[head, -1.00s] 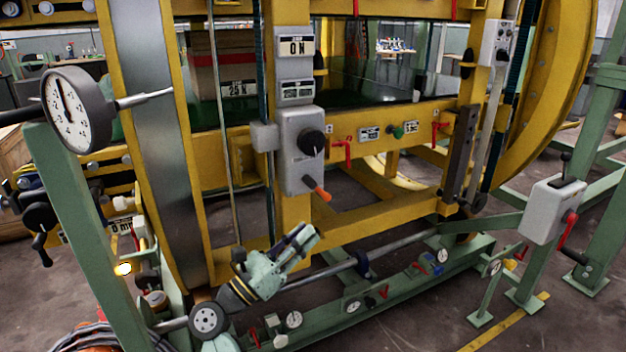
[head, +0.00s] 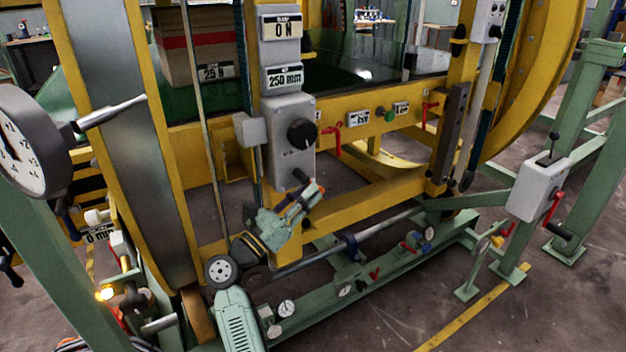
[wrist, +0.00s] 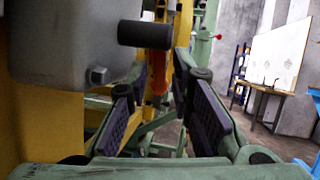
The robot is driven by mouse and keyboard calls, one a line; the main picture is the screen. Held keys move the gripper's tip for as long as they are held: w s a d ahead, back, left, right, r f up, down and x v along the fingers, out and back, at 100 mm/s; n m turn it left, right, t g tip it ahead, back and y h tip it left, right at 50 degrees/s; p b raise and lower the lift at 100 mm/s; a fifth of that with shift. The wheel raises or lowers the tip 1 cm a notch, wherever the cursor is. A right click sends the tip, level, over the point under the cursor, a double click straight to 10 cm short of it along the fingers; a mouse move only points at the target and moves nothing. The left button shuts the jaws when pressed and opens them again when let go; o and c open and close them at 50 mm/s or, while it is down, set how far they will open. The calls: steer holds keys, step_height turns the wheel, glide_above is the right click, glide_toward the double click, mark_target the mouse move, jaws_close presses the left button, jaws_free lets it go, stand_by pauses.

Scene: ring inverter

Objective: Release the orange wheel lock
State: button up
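The orange handle (wrist: 157,73), the only orange lock-like part I see, is on the lower part of a grey box (head: 288,138) on the yellow post. In the head view my gripper (head: 308,197) reaches up to the box's lower edge and mostly hides the handle. In the wrist view my gripper (wrist: 163,90) is open, its dark pads apart. The handle shows between the pads, nearer the left one; I cannot tell if they touch. A black cylinder (wrist: 145,34) juts from the box above the left finger.
A black knob (head: 301,132) is on the box face. A red handle (head: 332,138) is to its right. A round gauge (head: 30,148) stands at left. A green rail (head: 370,270) with small gauges runs below my arm. A grey box with a red crank (head: 538,188) stands at right.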

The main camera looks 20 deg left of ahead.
steer(key=shift+x, duration=1.5)
steer(key=shift+c, duration=0.2)
jaws_close()
